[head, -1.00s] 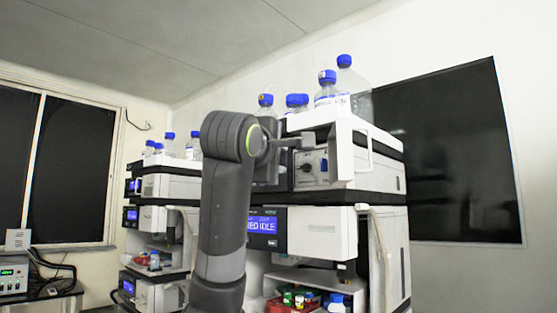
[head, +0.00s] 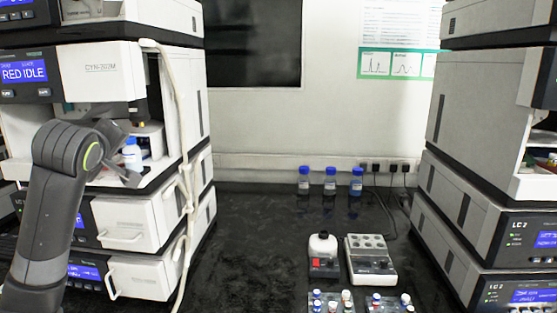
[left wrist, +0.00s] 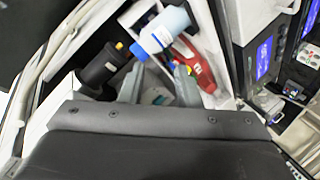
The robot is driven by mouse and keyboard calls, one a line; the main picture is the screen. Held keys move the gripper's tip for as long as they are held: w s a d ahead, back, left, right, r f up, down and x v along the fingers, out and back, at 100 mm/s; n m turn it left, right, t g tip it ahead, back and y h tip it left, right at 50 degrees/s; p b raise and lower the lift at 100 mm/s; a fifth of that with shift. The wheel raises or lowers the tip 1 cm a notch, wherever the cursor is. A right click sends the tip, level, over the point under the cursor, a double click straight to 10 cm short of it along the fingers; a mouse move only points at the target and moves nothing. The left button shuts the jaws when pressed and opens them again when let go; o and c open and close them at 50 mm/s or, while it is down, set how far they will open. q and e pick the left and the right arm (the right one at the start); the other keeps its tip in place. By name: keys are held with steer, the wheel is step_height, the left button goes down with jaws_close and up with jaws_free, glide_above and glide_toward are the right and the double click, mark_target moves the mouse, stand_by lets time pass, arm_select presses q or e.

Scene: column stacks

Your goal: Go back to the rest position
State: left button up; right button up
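My left arm comes in from the left in the head view, with its gripper (head: 128,170) in front of the open bay of the left column stack (head: 178,130). In the left wrist view the two grey fingers (left wrist: 158,88) stand apart with nothing clearly held between them. A white bottle with a blue cap (head: 132,155) stands in the bay just behind the gripper. In the left wrist view a pale bottle with a blue cap (left wrist: 165,30) lies just beyond the fingertips; I cannot tell whether they touch it. My right gripper is not in view.
A second column stack (head: 470,150) stands at the right. Between them is a dark bench (head: 250,250), with blue-capped bottles (head: 330,182) at the back, a small mixer (head: 323,255), a white block device (head: 370,260) and vial racks (head: 330,300). A pale hose (head: 185,190) hangs along the left stack.

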arm_select(q)
steer(key=s+d+f+m+g+h, duration=0.1)
steer(key=s+f+m+g, duration=0.35)
steer(key=f, duration=1.25)
steer(key=s+d+f+m, duration=0.15)
steer(key=s+f, duration=0.55)
steer(key=f, duration=0.9)
steer(key=s+f+m+g, duration=0.2)
steer(key=s+f, duration=0.3)
steer(key=s, duration=0.5)
steer(key=s+d+f+m+g+h, duration=0.1)
steer(key=s+f+m+g, duration=0.1)
steer(key=s+f, duration=0.6)
steer(key=s+f+m+g, duration=0.2)
steer(key=s+f, duration=0.1)
steer(key=s, duration=0.9)
step_height(320, 180, down, 23)
steer(key=a, duration=0.1)
steer(key=s+d+f+g+h, duration=0.1)
steer(key=s+f+g, duration=0.1)
steer(key=s+f, duration=1.3)
step_height(320, 180, down, 2)
steer(key=shift+p, duration=0.4)
